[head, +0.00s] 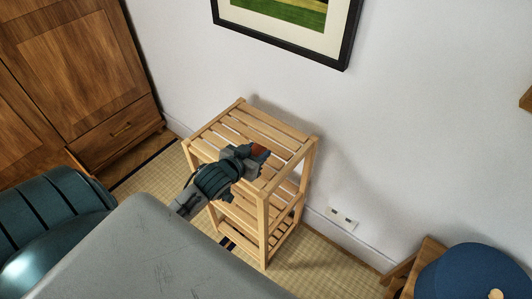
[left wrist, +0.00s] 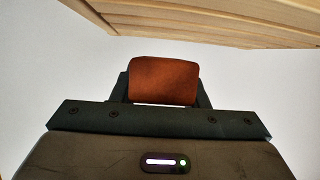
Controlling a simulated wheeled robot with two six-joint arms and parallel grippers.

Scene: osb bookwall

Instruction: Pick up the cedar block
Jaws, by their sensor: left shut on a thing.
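The cedar block (left wrist: 165,81) is a small reddish-brown piece held between the fingers of my left gripper (left wrist: 165,92) in the left wrist view. In the head view a bit of the block (head: 259,148) shows at the tips of my left gripper (head: 258,154), over the top of the slatted wooden shelf (head: 225,118). The gripper is shut on the block. Most of the block is hidden by the gripper in the head view. I cannot tell whether the block touches the slats. My right gripper is not in view.
The pale wooden shelf stands against the white wall, its top otherwise empty. A wooden cabinet (head: 70,70) is at the left. A framed picture (head: 290,25) hangs above. A wooden chair or stool with a dark blue round thing (head: 470,270) is at the lower right.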

